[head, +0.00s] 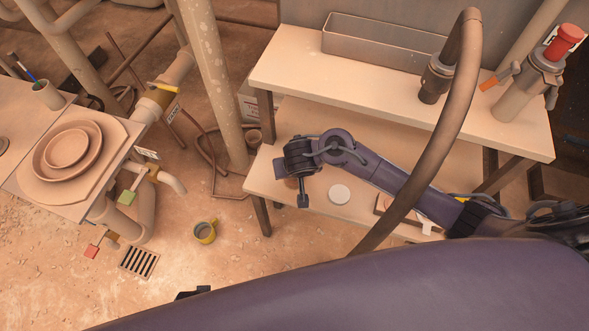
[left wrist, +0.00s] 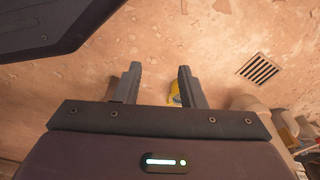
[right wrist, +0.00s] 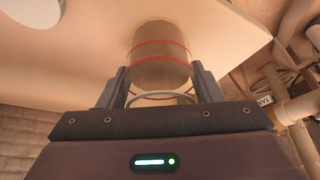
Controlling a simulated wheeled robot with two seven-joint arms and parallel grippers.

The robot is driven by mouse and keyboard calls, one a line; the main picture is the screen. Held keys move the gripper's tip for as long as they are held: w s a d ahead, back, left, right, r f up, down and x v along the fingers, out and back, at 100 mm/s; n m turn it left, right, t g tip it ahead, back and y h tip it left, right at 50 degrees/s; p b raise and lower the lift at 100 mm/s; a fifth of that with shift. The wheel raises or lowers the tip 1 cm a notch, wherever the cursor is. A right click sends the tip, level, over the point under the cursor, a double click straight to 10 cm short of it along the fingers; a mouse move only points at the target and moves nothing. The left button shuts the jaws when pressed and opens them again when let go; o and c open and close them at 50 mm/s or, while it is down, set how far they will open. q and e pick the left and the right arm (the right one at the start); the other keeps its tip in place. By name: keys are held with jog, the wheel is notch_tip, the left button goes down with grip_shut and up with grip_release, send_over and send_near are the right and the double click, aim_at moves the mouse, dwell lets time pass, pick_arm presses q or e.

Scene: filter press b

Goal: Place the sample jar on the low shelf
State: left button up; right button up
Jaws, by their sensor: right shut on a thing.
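The sample jar (right wrist: 160,65) is a clear, brownish cylinder with two red lines, seen in the right wrist view. My right gripper (right wrist: 160,72) is shut on it, one finger on each side. In the head view this gripper (head: 299,186) is over the left end of the low shelf (head: 268,187), and the arm mostly hides the jar. The shelf board (right wrist: 90,45) lies behind the jar in the right wrist view; I cannot tell whether they touch. My left gripper (left wrist: 157,72) is open and empty above the floor.
A white disc (head: 339,193) lies on the low shelf, right of the gripper. The upper shelf (head: 300,67) holds a metal tray (head: 375,45), and a thick curved pipe (head: 440,150) crosses in front.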

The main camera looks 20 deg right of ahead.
jog(key=shift+f, duration=0.2)
jog(key=o, duration=1.1)
pick_arm(q)
jog(key=shift+w+d+r, duration=0.1)
jog(key=shift+w+r, duration=0.05)
jog(key=shift+r, duration=0.05)
pick_arm(e)
jog(key=shift+o, duration=0.2)
jog(key=shift+r, duration=0.15)
jog(key=shift+r, duration=0.3)
pick_arm(q)
jog(key=s+a+f+p, duration=0.1)
jog(key=s+f+p, duration=0.1)
jog(key=s, duration=0.4)
jog(key=s+a+f+p, duration=0.1)
jog(key=s+p, duration=0.3)
jog(key=s, duration=0.2)
jog(key=shift+s+a+f+g, duration=0.3)
jog(key=shift+s+a+f, duration=0.05)
jog(key=shift+s+f, duration=0.05)
pick_arm(e)
jog(key=v, duration=1.1)
jog(key=shift+s+r, duration=0.2)
jog(key=shift+s, duration=0.05)
